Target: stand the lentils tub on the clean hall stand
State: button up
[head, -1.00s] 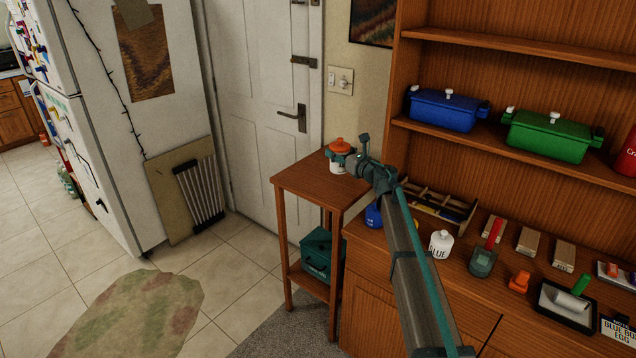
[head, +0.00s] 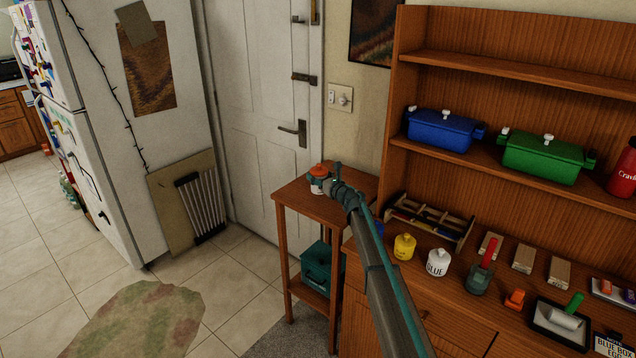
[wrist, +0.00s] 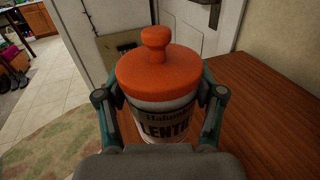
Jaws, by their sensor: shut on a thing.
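The lentils tub (wrist: 160,95) is white with an orange knobbed lid and dark lettering reading "LENTI". My gripper (wrist: 160,112) is shut on it, with a finger on each side of its body in the wrist view. In the head view the tub (head: 318,184) is upright at the top of the small wooden hall stand (head: 300,200), near its far left part. My gripper (head: 328,184) reaches it from the right. The stand's top is otherwise bare. I cannot tell whether the tub's base touches the wood, as its lower part is hidden in the wrist view.
A teal box (head: 316,268) sits on the stand's lower shelf. The dresser (head: 470,305) to the right carries a yellow tub (head: 404,246), a white tub marked "BLUE" (head: 438,262) and a divided wooden tray (head: 430,222). A white door (head: 262,120) stands behind.

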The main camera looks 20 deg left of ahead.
jog(key=f, duration=0.1)
jog(key=f+p, duration=0.2)
jog(key=shift+w+a, duration=0.25)
jog(key=shift+a, duration=0.05)
jog(key=shift+f, duration=0.4)
jog(key=shift+f, duration=0.2)
jog(key=o, duration=1.4)
jog(key=shift+r, duration=0.2)
jog(key=shift+s+d+f, duration=0.1)
jog(key=shift+s+d, duration=0.15)
jog(key=shift+d, duration=0.05)
jog(key=b+v, duration=0.4)
jog(key=v, duration=0.6)
jog(key=shift+s+d, duration=0.35)
jog(key=shift+d, duration=0.25)
